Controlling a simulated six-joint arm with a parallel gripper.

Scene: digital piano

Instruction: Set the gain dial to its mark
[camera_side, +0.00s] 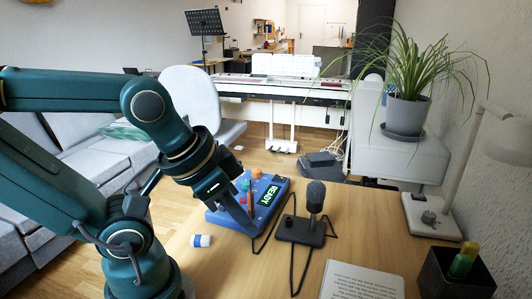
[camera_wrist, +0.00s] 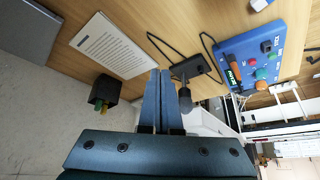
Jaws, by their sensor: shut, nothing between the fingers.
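A blue control box (camera_side: 226,216) lies on the wooden table, with a green display reading READY (camera_side: 268,196), an orange part, and red and teal knobs. I cannot tell which is the gain dial, and no mark is legible. My gripper (camera_side: 252,230) is shut and empty, its fingertips in front of the box's near edge in the side view. In the wrist view the fingers (camera_wrist: 165,74) appear left of the box, apart from it.
A microphone on a dark base (camera_side: 301,231) stands right of the box, with black cables around it. A blue-white eraser-like block (camera_side: 201,241) lies left. A printed sheet (camera_side: 362,282), dark pen cup (camera_side: 455,278), lamp (camera_side: 432,222) and potted plant (camera_side: 405,115) are to the right.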

